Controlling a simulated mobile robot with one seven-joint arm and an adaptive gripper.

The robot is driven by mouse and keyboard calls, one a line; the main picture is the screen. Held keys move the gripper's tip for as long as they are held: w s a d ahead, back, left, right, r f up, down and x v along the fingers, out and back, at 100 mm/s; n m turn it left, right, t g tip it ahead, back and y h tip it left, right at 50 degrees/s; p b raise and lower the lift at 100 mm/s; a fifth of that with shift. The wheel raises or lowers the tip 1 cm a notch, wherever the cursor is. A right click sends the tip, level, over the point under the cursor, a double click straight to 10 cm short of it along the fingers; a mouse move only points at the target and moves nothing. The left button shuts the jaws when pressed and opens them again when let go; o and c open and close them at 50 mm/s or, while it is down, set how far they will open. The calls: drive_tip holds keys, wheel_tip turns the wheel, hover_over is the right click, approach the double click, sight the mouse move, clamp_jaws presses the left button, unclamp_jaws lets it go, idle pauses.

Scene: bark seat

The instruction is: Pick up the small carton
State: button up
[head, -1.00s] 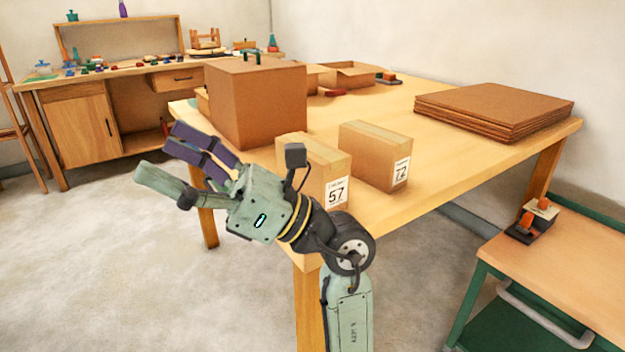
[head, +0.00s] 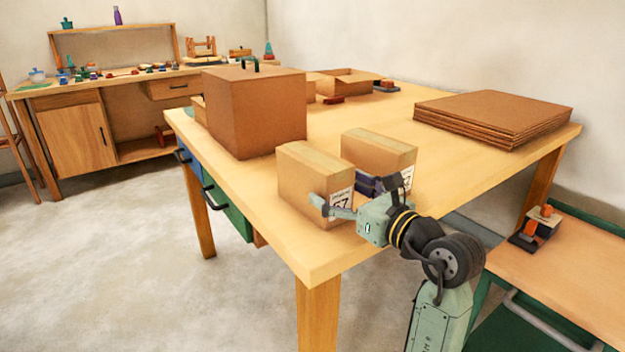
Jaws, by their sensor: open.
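Two small taped cartons stand upright side by side near the front corner of the wooden table (head: 300,245). The left carton (head: 300,185) has a label partly covered by a finger; a 7 shows. My gripper (head: 338,192) is open and empty at the front right of the left carton. I cannot tell whether either finger touches a carton.
A large brown box (head: 255,115) stands behind the left carton. A stack of flat cardboard (head: 493,115) lies at the table's right. An open box (head: 350,82) is at the back. A green-framed cart (head: 555,275) stands at the lower right. The table's middle is clear.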

sight(303, 168)
drive_tip(key=p+x, duration=0.1)
drive_tip(key=x, duration=0.3)
drive_tip(key=shift+a, duration=0.25)
drive_tip(key=shift+w+a, duration=0.3)
drive_tip(key=shift+w, duration=0.2)
drive_tip(key=shift+c, duration=0.5)
drive_tip(key=c, duration=1.2)
drive_tip(key=shift+r, duration=0.1)
